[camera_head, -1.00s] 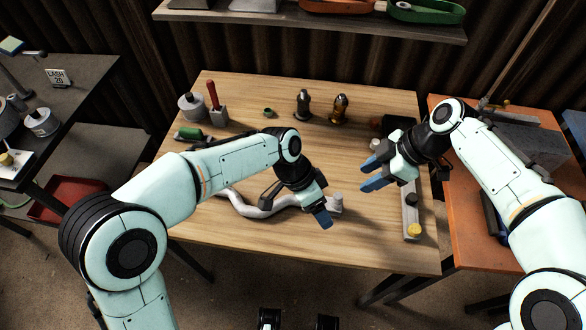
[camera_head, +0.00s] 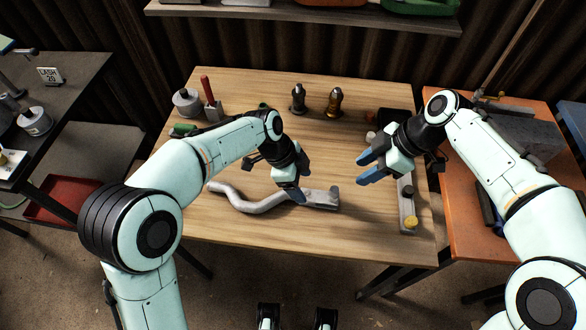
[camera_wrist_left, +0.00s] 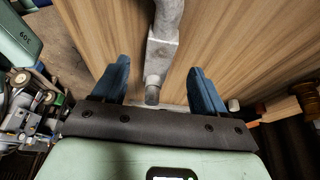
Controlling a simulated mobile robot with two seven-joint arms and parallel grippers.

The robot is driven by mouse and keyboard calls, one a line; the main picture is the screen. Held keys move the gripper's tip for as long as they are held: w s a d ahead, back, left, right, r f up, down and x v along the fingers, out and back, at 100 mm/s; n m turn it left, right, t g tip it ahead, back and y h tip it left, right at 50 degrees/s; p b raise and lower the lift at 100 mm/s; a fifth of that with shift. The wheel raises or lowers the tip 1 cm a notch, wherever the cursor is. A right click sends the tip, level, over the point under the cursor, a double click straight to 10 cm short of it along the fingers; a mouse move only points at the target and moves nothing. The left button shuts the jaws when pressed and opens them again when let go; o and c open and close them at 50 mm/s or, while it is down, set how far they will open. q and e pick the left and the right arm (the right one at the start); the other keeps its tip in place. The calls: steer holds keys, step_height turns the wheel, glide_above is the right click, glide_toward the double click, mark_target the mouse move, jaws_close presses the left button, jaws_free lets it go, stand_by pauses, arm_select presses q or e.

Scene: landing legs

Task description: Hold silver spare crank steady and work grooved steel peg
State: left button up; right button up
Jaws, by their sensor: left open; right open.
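The silver crank (camera_head: 250,207) lies on the wooden table, a wavy grey bar with a block-shaped end at its right. My left gripper (camera_head: 288,190) is open over the crank, near where the bar meets the block. In the left wrist view the crank's block (camera_wrist_left: 162,58) and a short round stub show between the open blue fingers, with gaps at both sides. My right gripper (camera_head: 364,168) is open and empty above the table, right of the crank. A dark steel peg-like piece (camera_head: 298,100) stands upright at the back; I cannot tell its grooves.
A brass piece (camera_head: 335,102) stands beside the dark one. A red-handled tool (camera_head: 208,98) and a grey cylinder (camera_head: 186,101) stand back left. The table front is clear.

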mark_target(309, 194)
arm_select(q)
steer(key=x, duration=0.6)
steer(key=shift+f, duration=0.1)
jaws_close()
stand_by(0.8)
